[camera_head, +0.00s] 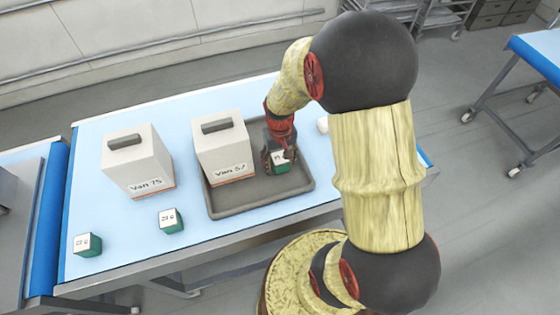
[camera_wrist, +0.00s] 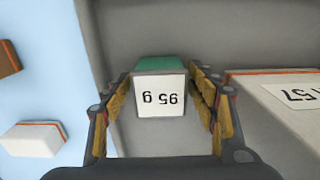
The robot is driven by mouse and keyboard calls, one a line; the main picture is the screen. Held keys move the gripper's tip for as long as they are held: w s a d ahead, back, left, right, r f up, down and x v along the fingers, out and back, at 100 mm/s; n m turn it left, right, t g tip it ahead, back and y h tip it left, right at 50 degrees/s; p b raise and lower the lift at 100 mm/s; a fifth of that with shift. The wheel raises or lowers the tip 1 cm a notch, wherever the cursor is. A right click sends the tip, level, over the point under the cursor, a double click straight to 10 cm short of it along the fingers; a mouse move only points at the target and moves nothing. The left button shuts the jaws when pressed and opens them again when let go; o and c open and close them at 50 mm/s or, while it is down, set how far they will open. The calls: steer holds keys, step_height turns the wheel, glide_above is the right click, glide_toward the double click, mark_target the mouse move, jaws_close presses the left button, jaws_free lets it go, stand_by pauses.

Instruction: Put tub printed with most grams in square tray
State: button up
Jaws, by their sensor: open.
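A green tub with a white label (camera_head: 281,167) rests in the right part of the dark grey tray (camera_head: 232,208). In the wrist view this tub (camera_wrist: 160,97) reads upside down as about 95 g. My gripper (camera_wrist: 160,110) is open, with a finger on each side of the tub; it also shows in the head view (camera_head: 279,155).
A white box marked Van 57 (camera_head: 223,150) stands in the left part of the tray, close to my gripper. A white box marked Van 75 (camera_head: 138,163) stands left of the tray. A small white block (camera_wrist: 32,139) and a brown one (camera_wrist: 8,58) lie outside the tray.

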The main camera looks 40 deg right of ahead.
step_height(320, 180, up, 12)
steer(key=shift+r+p, duration=0.1)
steer(key=shift+p, duration=0.35)
step_height(320, 180, up, 9)
steer(key=n+t, duration=0.1)
steer(key=t, duration=0.1)
glide_above(280, 157)
steer(key=s+a, duration=0.3)
steer(key=a, duration=0.2)
steer(key=s+a+r+n+t, duration=0.2)
steer(key=s+a+r+t, duration=0.1)
steer(key=s+a+r, duration=0.4)
steer(key=s+r, duration=0.2)
steer(key=shift+s+a+t, duration=0.15)
steer(key=shift+s+t, duration=0.15)
steer(key=shift+f, duration=0.1)
